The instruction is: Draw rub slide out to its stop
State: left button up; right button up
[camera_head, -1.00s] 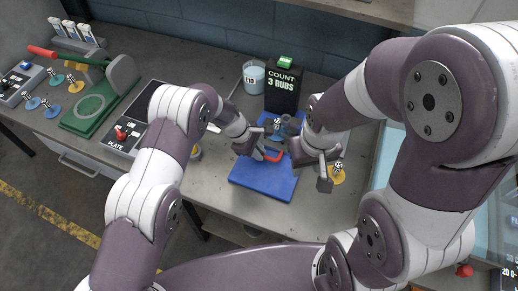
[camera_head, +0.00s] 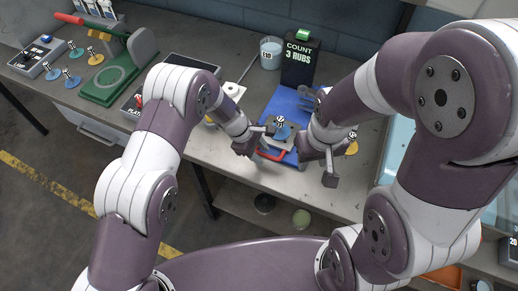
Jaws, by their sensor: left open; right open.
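The rub slide has a blue base (camera_head: 284,103) on the bench. Its carriage carries a blue disc (camera_head: 284,132) and has a red handle (camera_head: 270,155) at its front. The carriage and handle are at the base's near end, close to the bench's front edge. My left gripper (camera_head: 257,142) is open, just left of and above the handle. Whether it touches the handle I cannot tell. My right gripper (camera_head: 328,165) is open and empty, to the right of the carriage. My arms hide part of the base's right side.
A black counter box reading "COUNT 3 RUBS" (camera_head: 299,63) stands behind the base, beside a cup (camera_head: 270,54). A yellow disc (camera_head: 352,148) lies right of my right gripper. A green press (camera_head: 113,77) and several coloured discs are at the left.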

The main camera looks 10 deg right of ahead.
pick_arm(q)
jog(key=shift+r, duration=0.1)
jog(key=shift+w+a+r, duration=0.2)
jog(key=shift+r, duration=0.2)
jog(key=s+b+v, duration=0.1)
jog(key=b+v, duration=0.2)
jog(key=v, duration=0.8)
jog(key=shift+w+r, duration=0.3)
jog(key=shift+r, duration=0.1)
jog(key=shift+a, duration=0.1)
